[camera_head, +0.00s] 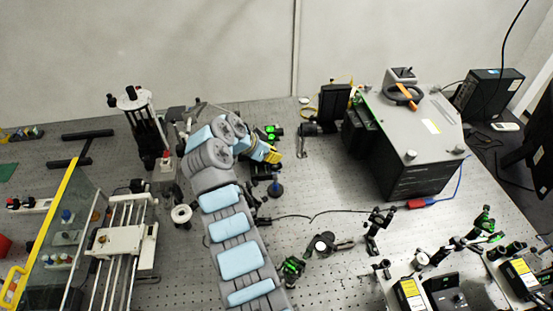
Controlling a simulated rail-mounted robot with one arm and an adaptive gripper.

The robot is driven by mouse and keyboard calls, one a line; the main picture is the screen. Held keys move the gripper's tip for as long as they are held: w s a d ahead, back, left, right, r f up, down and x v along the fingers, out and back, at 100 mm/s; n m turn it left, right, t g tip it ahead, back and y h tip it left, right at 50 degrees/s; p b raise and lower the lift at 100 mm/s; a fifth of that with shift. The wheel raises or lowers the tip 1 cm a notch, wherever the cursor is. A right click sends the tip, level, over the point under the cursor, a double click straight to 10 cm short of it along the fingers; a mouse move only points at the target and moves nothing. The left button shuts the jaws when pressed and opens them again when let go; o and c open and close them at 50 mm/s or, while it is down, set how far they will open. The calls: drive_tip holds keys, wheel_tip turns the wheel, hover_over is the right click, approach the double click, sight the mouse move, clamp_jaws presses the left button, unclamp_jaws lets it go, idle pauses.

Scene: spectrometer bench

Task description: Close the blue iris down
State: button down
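My arm reaches up from the bottom of the head view and bends right over the bench. My gripper (269,168) is at its end, small and dark, among optics on the bench. Its fingers are too small and covered to tell whether they are open or shut. A small dark blue round piece on a post (276,188) stands just below and right of my gripper. It may be the blue iris, but its opening and lever cannot be made out. I cannot tell whether my gripper touches it.
Green-marked optics (272,132) stand just behind my gripper. A large grey instrument box (418,120) stands to the right, with a black cable (325,213) across the bench. A rail stage (122,240) is on the left. Open bench lies right of the arm.

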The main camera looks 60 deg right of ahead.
drive_tip(key=g+h+b, duration=0.1)
drive_tip(key=b, duration=0.3)
drive_tip(key=w+a+f+g+h+b, duration=0.1)
drive_tip(key=g+h+b, duration=0.1)
drive_tip(key=b, duration=0.2)
drive_tip(key=w+n+g+h+b, duration=0.1)
drive_tip(key=b, duration=0.3)
drive_tip(key=shift+w+a+f+g, duration=0.15)
drive_tip(key=shift+a+f+g, duration=0.2)
drive_tip(key=shift+a+g, duration=0.05)
drive_tip(key=shift+r+h+b, duration=0.1)
drive_tip(key=shift+h+b, duration=0.3)
drive_tip(key=shift+b, duration=0.1)
drive_tip(key=c, duration=1.1)
unclamp_jaws()
drive_tip(key=shift+o, duration=0.2)
drive_tip(key=v, duration=1.2)
